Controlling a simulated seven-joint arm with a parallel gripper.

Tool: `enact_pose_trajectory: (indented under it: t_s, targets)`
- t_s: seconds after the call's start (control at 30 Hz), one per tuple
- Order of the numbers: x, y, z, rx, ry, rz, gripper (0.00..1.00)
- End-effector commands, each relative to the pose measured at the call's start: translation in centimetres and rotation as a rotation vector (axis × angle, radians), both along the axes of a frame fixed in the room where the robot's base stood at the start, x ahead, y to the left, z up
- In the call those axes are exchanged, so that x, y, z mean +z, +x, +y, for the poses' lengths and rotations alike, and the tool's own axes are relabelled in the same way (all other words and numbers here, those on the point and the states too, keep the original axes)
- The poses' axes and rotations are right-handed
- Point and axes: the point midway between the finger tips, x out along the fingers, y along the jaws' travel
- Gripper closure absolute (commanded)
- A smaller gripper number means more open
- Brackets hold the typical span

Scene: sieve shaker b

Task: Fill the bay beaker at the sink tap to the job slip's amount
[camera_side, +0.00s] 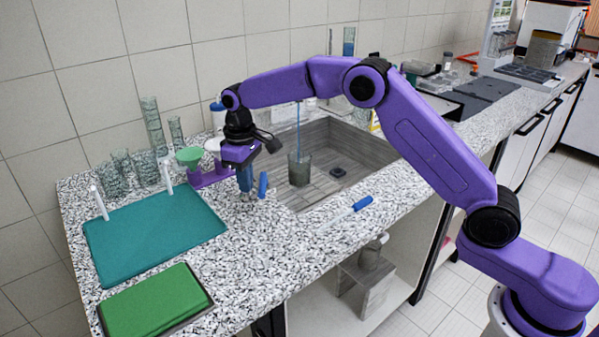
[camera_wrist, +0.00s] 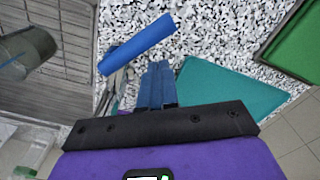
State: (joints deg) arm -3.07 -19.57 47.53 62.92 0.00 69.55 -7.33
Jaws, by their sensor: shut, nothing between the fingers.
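A clear beaker (camera_side: 299,170) stands in the sink (camera_side: 345,140), with a thin blue vertical line (camera_side: 298,128), seemingly a water stream, running down to it. The fill level is not readable. The tap's spout is hidden or too small to tell. A beaker also shows at the left of the wrist view (camera_wrist: 25,52). My gripper (camera_side: 245,188) is shut and empty over the counter left of the sink, its fingers together in the wrist view (camera_wrist: 157,82). Just beside it is a blue handle (camera_side: 263,185), close ahead of the fingers in the wrist view (camera_wrist: 137,43). I see no readable job slip.
A teal mat (camera_side: 150,240) with white pegs and a green pad (camera_side: 155,303) lie at left. Glassware (camera_side: 150,125) and funnels on a purple stand (camera_side: 208,178) are behind. A blue-handled tool (camera_side: 362,203) lies at the counter's front edge.

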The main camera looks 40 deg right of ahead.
Motion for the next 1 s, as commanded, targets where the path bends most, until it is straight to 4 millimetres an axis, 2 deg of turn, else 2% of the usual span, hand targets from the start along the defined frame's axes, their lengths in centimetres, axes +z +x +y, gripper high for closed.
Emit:
enact_pose_trajectory:
  t_s: [1.0]
  targets:
    - [0.0,-1.0,-1.4,-0.001,0.000,0.001,1.00]
